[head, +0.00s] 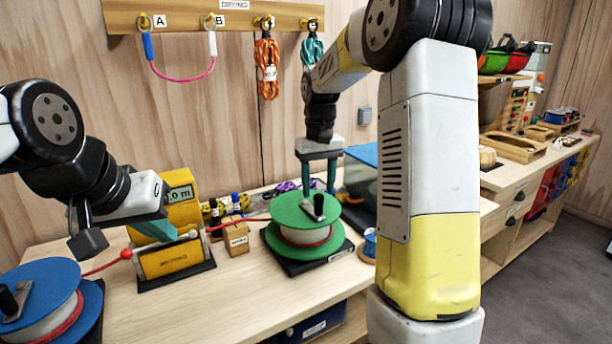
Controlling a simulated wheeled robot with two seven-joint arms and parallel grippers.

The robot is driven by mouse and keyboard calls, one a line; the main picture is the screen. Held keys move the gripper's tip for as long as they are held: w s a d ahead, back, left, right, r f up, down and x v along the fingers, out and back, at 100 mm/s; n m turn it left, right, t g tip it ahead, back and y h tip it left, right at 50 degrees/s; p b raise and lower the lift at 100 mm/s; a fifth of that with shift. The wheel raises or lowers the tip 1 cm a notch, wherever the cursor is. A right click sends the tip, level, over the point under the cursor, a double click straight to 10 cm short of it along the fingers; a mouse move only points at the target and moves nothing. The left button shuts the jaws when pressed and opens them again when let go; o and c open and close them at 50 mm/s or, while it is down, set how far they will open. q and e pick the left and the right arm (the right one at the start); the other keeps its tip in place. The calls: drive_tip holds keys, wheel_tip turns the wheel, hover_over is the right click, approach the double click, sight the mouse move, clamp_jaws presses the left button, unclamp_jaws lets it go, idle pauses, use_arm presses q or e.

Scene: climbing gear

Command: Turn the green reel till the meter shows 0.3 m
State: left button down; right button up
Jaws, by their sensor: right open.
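The green reel (284,232) sits on a dark base on the bench, with red cord wound on its white hub and a dark crank knob (319,206) on top. My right gripper (318,186) points down at the reel's far side, just above or behind the knob, with its teal fingers apart and nothing between them. The yellow meter (184,214) stands to the left. Its display (180,194) ends in ".0 m"; the first digit is partly hidden. My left gripper (152,229) is in front of the meter; its finger gap cannot be made out.
A blue reel (40,283) stands at the front left. Red cord (104,266) runs from it through the meter to the green reel. Cords hang on the wall rack (185,17).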

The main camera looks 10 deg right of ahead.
sight(318, 195)
drive_tip(key=shift+f, duration=2.2)
drive_tip(key=shift+c, duration=0.2)
clamp_jaws()
drive_tip(key=shift+a, duration=0.1)
drive_tip(key=shift+s+a, duration=0.15)
drive_tip(key=shift+a, duration=0.5)
drive_tip(key=a, duration=0.4)
drive_tip(key=shift+w+a, duration=0.2)
drive_tip(key=shift+w, duration=0.2)
drive_tip(key=shift+w+a, duration=0.8)
drive_tip(key=shift+a, duration=0.1)
